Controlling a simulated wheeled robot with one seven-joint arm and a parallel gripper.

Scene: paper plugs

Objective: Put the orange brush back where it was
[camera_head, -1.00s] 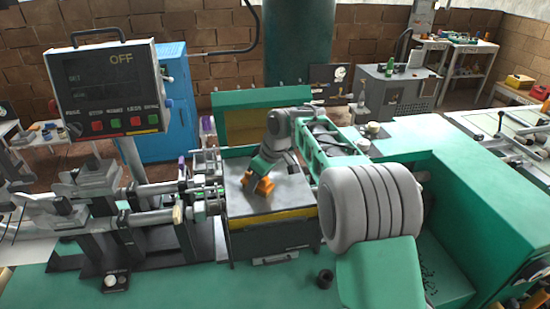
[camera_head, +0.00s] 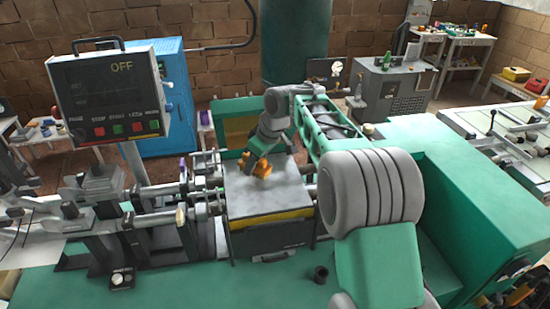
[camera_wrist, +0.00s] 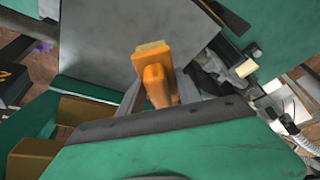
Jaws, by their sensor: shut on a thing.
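The orange brush (camera_head: 262,167) is in my gripper (camera_head: 257,163), over the back part of the grey metal top of the machine's box (camera_head: 265,192). In the wrist view the brush (camera_wrist: 153,68) sits between the fingers of my gripper (camera_wrist: 150,97), with a pale end pointing away from the hand. The flat grey top (camera_wrist: 103,45) lies beyond it. My gripper is shut on the brush. I cannot tell whether the brush touches the surface. Part of the brush is hidden by the fingers.
Metal rods and clamps (camera_head: 160,195) stand just left of the box. A control panel (camera_head: 108,92) reading OFF rises at the left. The grey top in front of the brush is bare.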

